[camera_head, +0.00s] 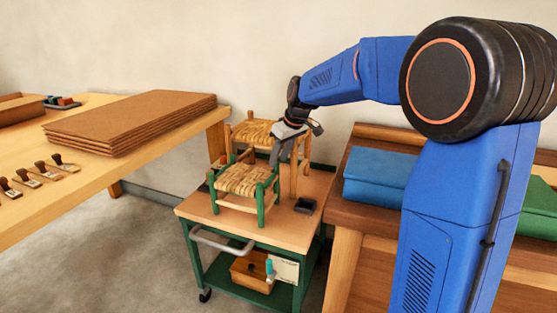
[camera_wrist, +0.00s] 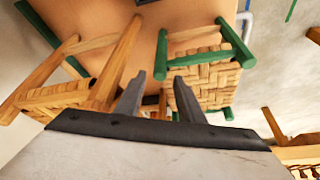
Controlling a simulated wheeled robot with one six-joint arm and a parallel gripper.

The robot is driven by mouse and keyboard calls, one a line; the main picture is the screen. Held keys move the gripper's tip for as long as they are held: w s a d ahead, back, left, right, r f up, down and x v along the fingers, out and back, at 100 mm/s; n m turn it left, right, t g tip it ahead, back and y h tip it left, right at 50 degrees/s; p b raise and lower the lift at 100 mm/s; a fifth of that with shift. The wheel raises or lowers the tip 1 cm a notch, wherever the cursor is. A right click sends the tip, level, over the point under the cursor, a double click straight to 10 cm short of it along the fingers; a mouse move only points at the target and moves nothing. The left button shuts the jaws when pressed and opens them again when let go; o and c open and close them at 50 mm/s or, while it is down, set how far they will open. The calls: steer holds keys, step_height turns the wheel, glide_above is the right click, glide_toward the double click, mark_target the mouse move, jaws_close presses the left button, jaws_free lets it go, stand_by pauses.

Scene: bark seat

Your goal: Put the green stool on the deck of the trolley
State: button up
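The green stool (camera_head: 242,178), with green posts and a woven straw seat, stands upright on the front of the trolley's wooden deck (camera_head: 297,187). It also shows right of centre in the wrist view (camera_wrist: 205,75). A plain wooden stool (camera_head: 252,133) stands close behind it, at the left in the wrist view (camera_wrist: 55,97). My gripper (camera_head: 281,152) is above the deck at the back right of the green stool. In the wrist view its two fingers (camera_wrist: 160,76) are apart, with a green post close by their tips. I cannot tell whether they touch it.
A small dark tray (camera_head: 306,205) lies on the deck's right. A workbench with cork sheets (camera_head: 130,122) and stamps (camera_head: 45,170) stands left. The trolley's lower shelf holds a wooden box (camera_head: 250,270).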

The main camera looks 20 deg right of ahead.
steer(key=v, duration=1)
steer(key=shift+r, duration=0.35)
